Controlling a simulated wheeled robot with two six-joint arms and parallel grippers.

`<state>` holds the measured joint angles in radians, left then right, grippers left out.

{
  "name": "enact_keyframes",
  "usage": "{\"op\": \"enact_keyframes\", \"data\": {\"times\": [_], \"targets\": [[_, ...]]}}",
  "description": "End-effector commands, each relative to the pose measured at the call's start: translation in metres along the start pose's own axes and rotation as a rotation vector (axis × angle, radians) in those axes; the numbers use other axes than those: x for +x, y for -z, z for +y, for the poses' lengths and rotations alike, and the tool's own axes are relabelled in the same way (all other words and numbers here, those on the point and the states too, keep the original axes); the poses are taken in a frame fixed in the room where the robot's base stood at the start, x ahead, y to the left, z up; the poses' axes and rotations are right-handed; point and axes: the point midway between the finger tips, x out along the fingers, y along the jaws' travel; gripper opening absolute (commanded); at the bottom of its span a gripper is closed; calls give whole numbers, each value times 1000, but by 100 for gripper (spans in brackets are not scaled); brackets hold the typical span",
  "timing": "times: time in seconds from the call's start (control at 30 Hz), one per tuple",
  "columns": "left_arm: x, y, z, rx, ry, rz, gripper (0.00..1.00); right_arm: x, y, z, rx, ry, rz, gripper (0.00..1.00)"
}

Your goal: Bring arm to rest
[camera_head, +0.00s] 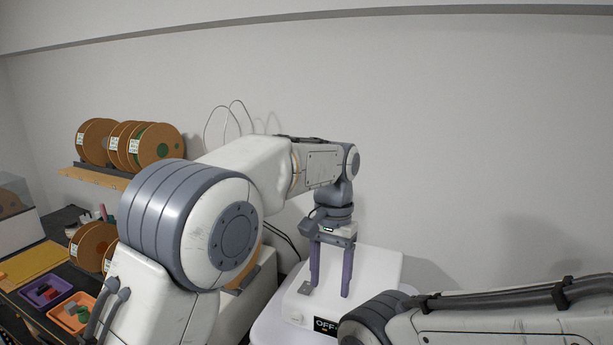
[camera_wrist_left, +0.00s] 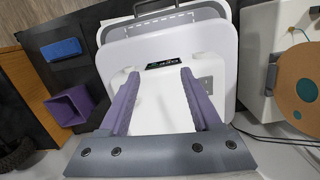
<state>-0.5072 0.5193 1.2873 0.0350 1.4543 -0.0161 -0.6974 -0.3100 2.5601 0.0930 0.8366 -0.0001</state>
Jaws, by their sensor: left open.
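My left arm comes in from the left in the head view and reaches out over a white device. My left gripper (camera_head: 330,290) points down with its two purple fingers apart and nothing between them. In the left wrist view the same open gripper (camera_wrist_left: 160,73) is above the white device (camera_wrist_left: 150,110), whose small dark display (camera_wrist_left: 162,64) lies near the fingertips. In the head view the display (camera_head: 326,325) reads "OFF". Part of my right arm (camera_head: 500,325) shows at the bottom right; its gripper is out of view.
Spools (camera_head: 128,145) sit on a wall shelf at the left. Below are a purple bin (camera_head: 42,292) and an orange bin (camera_head: 72,312) with small parts. The left wrist view shows a blue block (camera_wrist_left: 62,49) and a purple container (camera_wrist_left: 70,106). The wall side at right is clear.

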Motion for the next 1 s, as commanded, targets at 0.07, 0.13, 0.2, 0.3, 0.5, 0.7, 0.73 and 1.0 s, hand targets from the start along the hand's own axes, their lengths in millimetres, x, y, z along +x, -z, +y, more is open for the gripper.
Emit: {"op": "enact_keyframes", "data": {"times": [0.07, 0.13, 0.2, 0.3, 0.5, 0.7, 0.73, 1.0], "targets": [[20, -24, 11, 18, -4, 19, 65, 21, -1, 2, 0, 0, 0, 0], [34, -44, 19, 32, -7, 36, 65, 32, -2, 2, 1, 0, 0, 0], [49, -65, 26, 45, -10, 52, 65, 42, -2, 3, 1, 0, 0, 0], [74, -98, 34, 62, -15, 75, 65, 57, -3, 4, 1, 0, 0, 0], [135, -168, 42, 95, -24, 121, 65, 87, -4, 6, 1, 0, 1, 0], [189, -223, 42, 116, -30, 155, 65, 106, -5, 8, 2, 0, 1, 0], [194, -228, 42, 118, -31, 158, 65, 108, -6, 8, 2, 0, 1, 0], [210, -246, 40, 124, -33, 167, 65, 112, -6, 8, 2, 0, 1, 0]]}}
